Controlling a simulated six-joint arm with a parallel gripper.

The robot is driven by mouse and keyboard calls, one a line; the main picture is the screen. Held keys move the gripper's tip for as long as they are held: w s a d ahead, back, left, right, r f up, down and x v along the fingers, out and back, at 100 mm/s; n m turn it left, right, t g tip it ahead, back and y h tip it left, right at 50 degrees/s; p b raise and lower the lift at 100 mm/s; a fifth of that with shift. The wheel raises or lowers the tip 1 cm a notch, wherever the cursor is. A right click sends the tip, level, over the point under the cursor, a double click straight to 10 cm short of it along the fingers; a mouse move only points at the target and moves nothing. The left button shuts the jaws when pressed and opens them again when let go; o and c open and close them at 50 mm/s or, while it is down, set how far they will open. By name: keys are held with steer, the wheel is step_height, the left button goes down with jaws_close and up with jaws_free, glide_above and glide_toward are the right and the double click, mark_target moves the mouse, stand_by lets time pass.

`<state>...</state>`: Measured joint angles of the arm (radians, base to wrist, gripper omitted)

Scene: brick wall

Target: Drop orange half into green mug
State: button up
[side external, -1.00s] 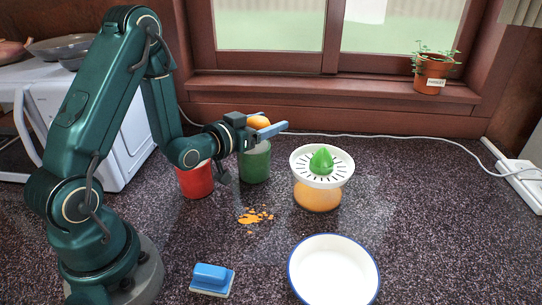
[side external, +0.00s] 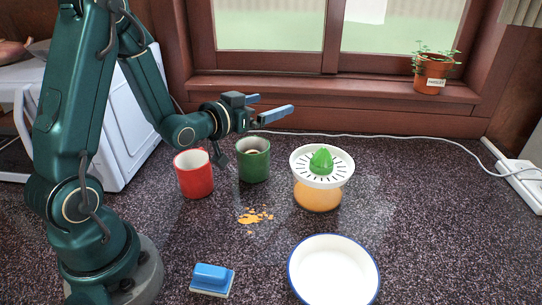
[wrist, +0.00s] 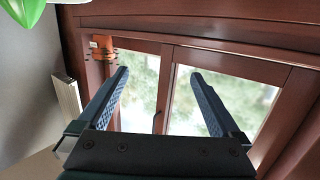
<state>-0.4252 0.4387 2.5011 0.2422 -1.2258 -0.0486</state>
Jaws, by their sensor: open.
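The green mug (side external: 254,166) stands upright on the counter in the side view. A small pale and brownish patch shows inside its mouth; I cannot tell for sure that it is the orange half. The orange half is not otherwise seen outside the mug. My gripper (side external: 274,107) is open and empty above the mug, its blue fingers spread and pointing right. The wrist view shows the same open fingers (wrist: 160,78) with nothing between them.
A red mug (side external: 194,175) stands left of the green mug. A juicer (side external: 318,190) with a green cone stands to the right. A potted plant (side external: 431,74) sits on the sill.

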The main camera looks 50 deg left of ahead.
steer(key=s+a+r, duration=0.6)
steer(key=s+a, duration=0.1)
steer(key=a, duration=0.1)
steer(key=shift+s+a+r, duration=0.35)
steer(key=shift+s+r, duration=0.05)
steer(key=w+d+r+m, duration=0.2)
steer(key=d+r, duration=0.4)
steer(key=d, duration=0.7)
steer(key=s+d+f+g+h, duration=0.1)
steer(key=s+d+f+g, duration=0.2)
steer(key=s+f+g, duration=0.2)
steer(key=s+d+f+g+h, duration=0.2)
steer(key=s+d+f+g, duration=0.2)
steer(key=s+f, duration=0.3)
steer(key=s+g, duration=0.1)
steer(key=s, duration=0.3)
steer(key=shift+s+d+f, duration=0.15)
